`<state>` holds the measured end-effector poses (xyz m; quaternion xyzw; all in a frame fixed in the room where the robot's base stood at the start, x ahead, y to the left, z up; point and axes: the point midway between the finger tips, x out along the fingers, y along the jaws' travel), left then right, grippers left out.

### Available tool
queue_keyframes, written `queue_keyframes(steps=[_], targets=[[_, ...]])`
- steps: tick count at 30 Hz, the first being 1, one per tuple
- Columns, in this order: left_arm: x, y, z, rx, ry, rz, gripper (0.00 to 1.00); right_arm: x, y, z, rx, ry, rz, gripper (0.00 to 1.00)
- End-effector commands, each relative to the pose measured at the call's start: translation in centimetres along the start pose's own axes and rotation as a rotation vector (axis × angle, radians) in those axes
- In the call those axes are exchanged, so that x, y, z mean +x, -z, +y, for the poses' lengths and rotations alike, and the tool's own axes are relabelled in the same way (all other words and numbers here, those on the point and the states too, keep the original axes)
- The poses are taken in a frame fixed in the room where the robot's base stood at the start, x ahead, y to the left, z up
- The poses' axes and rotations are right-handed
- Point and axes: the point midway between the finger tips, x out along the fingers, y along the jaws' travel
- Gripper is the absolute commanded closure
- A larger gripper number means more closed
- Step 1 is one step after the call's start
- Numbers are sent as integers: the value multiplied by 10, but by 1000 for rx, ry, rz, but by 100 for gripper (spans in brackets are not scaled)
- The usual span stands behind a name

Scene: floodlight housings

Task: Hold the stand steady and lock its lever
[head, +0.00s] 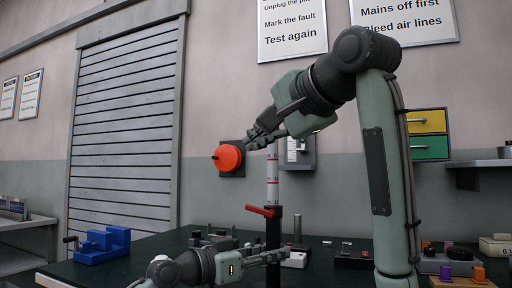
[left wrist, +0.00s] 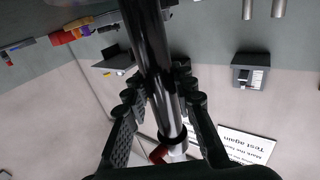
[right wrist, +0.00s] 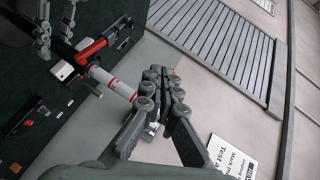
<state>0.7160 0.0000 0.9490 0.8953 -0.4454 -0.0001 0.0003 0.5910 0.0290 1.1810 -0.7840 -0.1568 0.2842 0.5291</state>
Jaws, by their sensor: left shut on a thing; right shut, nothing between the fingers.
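The stand has a black lower tube (head: 273,235), a white upper tube with red marks (head: 272,180) and a red lever (head: 259,210) at the collar. The lever sticks out to the left, close to level, in the head view. My left gripper (head: 272,257) is shut on the black tube below the lever. In the left wrist view the tube (left wrist: 150,45) runs between its fingers, with the lever (left wrist: 158,154) partly hidden. My right gripper (head: 256,138) is shut and empty above the lever, near the stand's top. The right wrist view shows the lever (right wrist: 91,50) beyond its fingertips (right wrist: 160,90).
A blue vise (head: 103,244) stands at the bench's left. A red round button (head: 228,158) is on the wall behind. Purple and orange parts (head: 462,272) lie at right. The air left of the lever is clear.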

Motion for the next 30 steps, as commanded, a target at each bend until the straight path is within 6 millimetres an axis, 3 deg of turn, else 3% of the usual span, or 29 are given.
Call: queue_keyframes(steps=[8, 14, 16, 21, 30], targets=[[0, 0, 0, 0, -1, 0, 100, 0, 0, 0, 0, 0, 0, 100], [0, 0, 0, 1, 0, 0, 100, 14, 1, 13, 6, 29, -49, 75], [0, 0, 0, 1, 0, 0, 100, 28, 2, 28, 15, 67, -102, 69], [0, 0, 0, 1, 0, 1, 100, 58, 2, 75, 90, 232, -261, 69], [0, 0, 0, 1, 0, 0, 100, 60, 18, 143, 315, 508, -374, 69]])
